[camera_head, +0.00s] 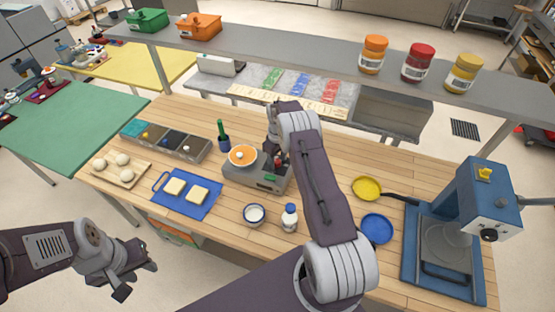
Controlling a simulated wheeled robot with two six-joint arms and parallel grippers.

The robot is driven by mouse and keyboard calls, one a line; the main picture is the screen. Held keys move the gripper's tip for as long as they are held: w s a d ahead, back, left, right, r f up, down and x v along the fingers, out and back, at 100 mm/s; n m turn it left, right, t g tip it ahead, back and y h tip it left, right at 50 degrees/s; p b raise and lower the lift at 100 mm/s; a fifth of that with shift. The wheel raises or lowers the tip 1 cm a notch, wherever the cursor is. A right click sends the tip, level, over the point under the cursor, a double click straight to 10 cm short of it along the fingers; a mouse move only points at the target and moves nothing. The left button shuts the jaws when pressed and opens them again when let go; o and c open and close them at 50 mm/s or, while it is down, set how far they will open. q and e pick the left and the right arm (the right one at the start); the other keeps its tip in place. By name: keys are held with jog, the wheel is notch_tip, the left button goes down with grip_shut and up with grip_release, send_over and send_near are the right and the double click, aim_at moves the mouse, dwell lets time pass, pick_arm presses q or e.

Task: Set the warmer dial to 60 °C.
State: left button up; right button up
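The grey warmer (240,178) stands mid-table with an orange-topped round pot (243,156) on its left part. A small display shows on its front, but it is too small to read. I cannot make out the dial or its setting; my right arm covers the warmer's right side. My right gripper (279,160) is down at the warmer's right part, beside a small red item. Its fingers are largely hidden by my own arm. My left gripper (138,280) is open and empty, off the table's front left edge.
A dark green bottle (223,138) is behind left. A shelf (310,55) spans the back.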

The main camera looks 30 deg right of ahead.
jog(key=c, duration=0.5)
jog(key=shift+w+f, duration=0.15)
jog(key=shift+w, duration=0.05)
grip_shut()
